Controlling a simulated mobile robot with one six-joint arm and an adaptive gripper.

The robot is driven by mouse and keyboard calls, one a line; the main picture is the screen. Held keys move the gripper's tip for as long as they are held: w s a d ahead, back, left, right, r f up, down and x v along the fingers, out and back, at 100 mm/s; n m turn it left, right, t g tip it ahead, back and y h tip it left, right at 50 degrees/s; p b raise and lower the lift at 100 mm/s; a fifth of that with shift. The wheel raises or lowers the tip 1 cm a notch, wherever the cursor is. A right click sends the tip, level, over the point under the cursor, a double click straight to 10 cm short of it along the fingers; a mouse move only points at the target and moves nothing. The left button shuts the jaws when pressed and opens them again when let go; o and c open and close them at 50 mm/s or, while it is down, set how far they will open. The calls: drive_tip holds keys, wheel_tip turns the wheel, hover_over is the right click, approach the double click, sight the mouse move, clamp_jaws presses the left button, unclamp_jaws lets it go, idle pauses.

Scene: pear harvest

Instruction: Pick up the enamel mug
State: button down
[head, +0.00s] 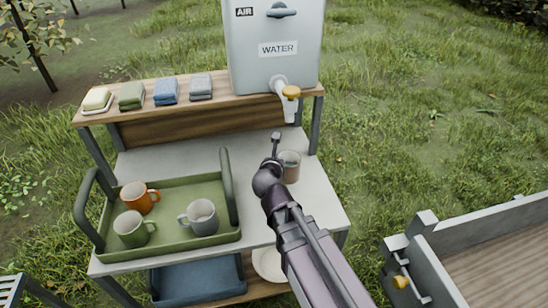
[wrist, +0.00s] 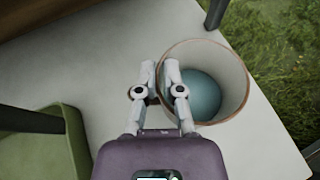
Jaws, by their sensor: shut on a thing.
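The enamel mug (head: 291,160) is pale grey with a thin brown rim and stands upright at the right side of the white worktop. In the wrist view the mug (wrist: 237,88) shows its open top and a blue-grey inside. My gripper (wrist: 163,78) is shut on the mug's left wall, one finger inside the rim and one outside. In the head view my gripper (head: 274,152) is at the mug's left, and my arm hides part of the mug's lower side. I cannot tell whether its base touches the worktop. No handle shows.
A green tray (head: 190,246) at left holds an orange mug (head: 138,197), a green mug (head: 130,229) and a grey mug (head: 202,217). A water tank (head: 272,45) has a tap (head: 289,95) above the worktop (head: 180,157). Folded cloths (head: 166,91) lie on the shelf.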

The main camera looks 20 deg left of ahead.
drive_tip(key=shift+r+p, duration=2)
drive_tip(key=shift+r, duration=0.3)
drive_tip(key=shift+r, duration=0.25)
drive_tip(key=shift+w+r+p, duration=0.1)
drive_tip(key=shift+r+p, duration=2.1)
drive_tip(key=shift+p, duration=0.3)
drive_tip(key=shift+s+d, duration=0.1)
drive_tip(key=shift+s, duration=0.1)
